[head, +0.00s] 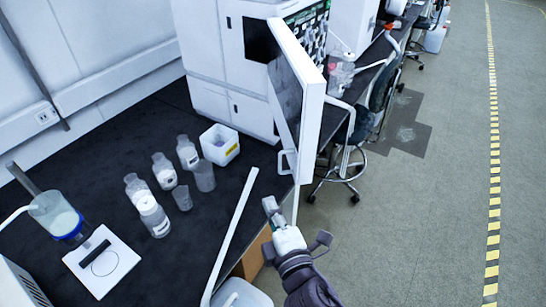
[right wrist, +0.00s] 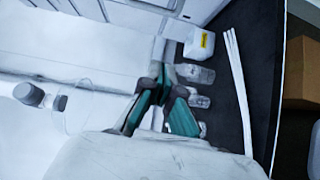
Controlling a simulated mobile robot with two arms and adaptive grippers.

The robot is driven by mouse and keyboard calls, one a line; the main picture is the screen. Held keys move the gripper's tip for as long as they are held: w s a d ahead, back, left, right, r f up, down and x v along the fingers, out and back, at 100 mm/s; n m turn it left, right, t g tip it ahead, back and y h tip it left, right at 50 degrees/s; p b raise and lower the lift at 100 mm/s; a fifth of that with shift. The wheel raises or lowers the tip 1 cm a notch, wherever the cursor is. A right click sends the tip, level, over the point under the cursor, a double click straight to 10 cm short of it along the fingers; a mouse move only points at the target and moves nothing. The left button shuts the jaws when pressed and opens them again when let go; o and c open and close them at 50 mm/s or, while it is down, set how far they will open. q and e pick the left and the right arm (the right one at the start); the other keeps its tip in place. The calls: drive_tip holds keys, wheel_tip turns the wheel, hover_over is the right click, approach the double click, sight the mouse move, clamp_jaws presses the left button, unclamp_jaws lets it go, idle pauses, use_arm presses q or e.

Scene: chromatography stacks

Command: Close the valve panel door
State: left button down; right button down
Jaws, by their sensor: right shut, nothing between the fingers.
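The valve panel door (head: 312,95) is a tall white panel with a dark inner face. It stands open, swung out from the white chromatography stack (head: 215,50) over the bench edge. A white loop handle (head: 287,162) is at its lower corner. My right gripper (head: 270,205) is shut and empty, just below the handle and apart from it in the picture. Its teal-padded fingers also show in the right wrist view (right wrist: 160,75). A large white surface fills the left of that view; I cannot tell whether it is the door. My left gripper is not in view.
Several bottles and beakers (head: 186,152) and a white box with a yellow label (head: 220,145) stand on the black bench (head: 110,135). A stirrer plate (head: 103,262) is at front left. A stool (head: 340,180) stands behind the door. The floor at right is clear.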

drive_tip(key=w+a+r+p, duration=0.3)
drive_tip(key=w, duration=0.6)
drive_tip(key=d, duration=0.2)
drive_tip(key=d+f+p, duration=0.1)
drive_tip(key=d, duration=0.1)
